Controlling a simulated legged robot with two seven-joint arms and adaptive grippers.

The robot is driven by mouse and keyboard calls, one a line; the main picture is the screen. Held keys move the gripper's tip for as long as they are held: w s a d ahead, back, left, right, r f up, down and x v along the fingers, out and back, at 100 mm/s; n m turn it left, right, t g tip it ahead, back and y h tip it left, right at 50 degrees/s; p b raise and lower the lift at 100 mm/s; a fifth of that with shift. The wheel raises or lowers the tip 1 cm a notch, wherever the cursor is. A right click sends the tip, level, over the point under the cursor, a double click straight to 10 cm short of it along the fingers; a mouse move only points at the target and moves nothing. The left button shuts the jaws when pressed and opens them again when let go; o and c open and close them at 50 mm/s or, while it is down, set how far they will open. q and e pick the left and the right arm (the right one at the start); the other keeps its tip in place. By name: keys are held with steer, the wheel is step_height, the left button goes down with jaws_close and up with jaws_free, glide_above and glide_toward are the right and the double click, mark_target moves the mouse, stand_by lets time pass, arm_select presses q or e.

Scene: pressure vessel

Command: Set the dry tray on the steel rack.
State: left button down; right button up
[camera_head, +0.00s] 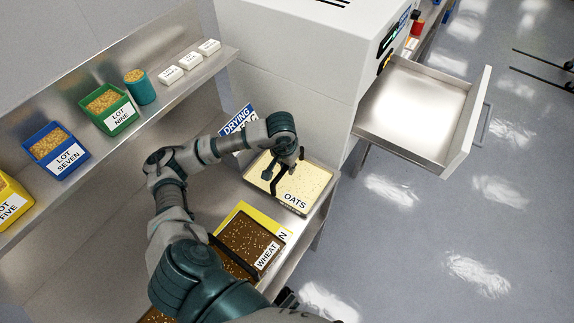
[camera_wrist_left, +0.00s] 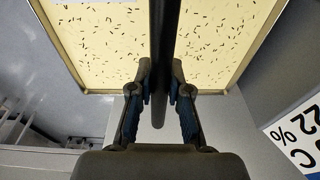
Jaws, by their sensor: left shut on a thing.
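The oats tray (camera_head: 315,178), filled with pale grain, is at the far end of the steel bench (camera_head: 228,187); I cannot tell whether it rests there or is slightly raised. My left gripper (camera_head: 297,158) is above it, shut on its black handle bar. The left wrist view shows the fingers (camera_wrist_left: 158,92) on both sides of the bar, with the pale oats tray (camera_wrist_left: 100,45) beyond. The wheat tray (camera_head: 240,240), dark brown with a black handle, lies nearer, partly hidden by my left arm. My right gripper is not visible.
A white cabinet (camera_head: 290,70) stands behind, with an open, empty steel drawer (camera_head: 410,115) at right. An upper steel shelf (camera_head: 160,105) holds a green bin (camera_head: 108,108), a blue bin (camera_head: 57,150) and other containers. A drying sign (camera_head: 237,120) stands behind my left arm.

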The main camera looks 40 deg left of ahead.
mark_target(284, 178)
arm_select(q)
steer(key=shift+a, duration=0.15)
steer(key=c, duration=1.2)
jaws_free()
steer(key=shift+a+f, duration=0.1)
steer(key=shift+a, duration=0.2)
steer(key=shift+o, duration=0.4)
steer(key=shift+a+f, duration=0.2)
steer(key=shift+a, duration=0.55)
steer(key=shift+d+r, duration=0.1)
steer(key=shift+d, duration=0.25)
steer(key=shift+d+r, duration=0.25)
steer(key=shift+d, duration=0.25)
steer(key=shift+d+r, duration=0.1)
steer(key=shift+r, duration=0.25)
steer(key=r, duration=0.4)
steer(key=s+r, duration=0.1)
steer(key=r, duration=0.1)
steer(key=shift+r, duration=0.25)
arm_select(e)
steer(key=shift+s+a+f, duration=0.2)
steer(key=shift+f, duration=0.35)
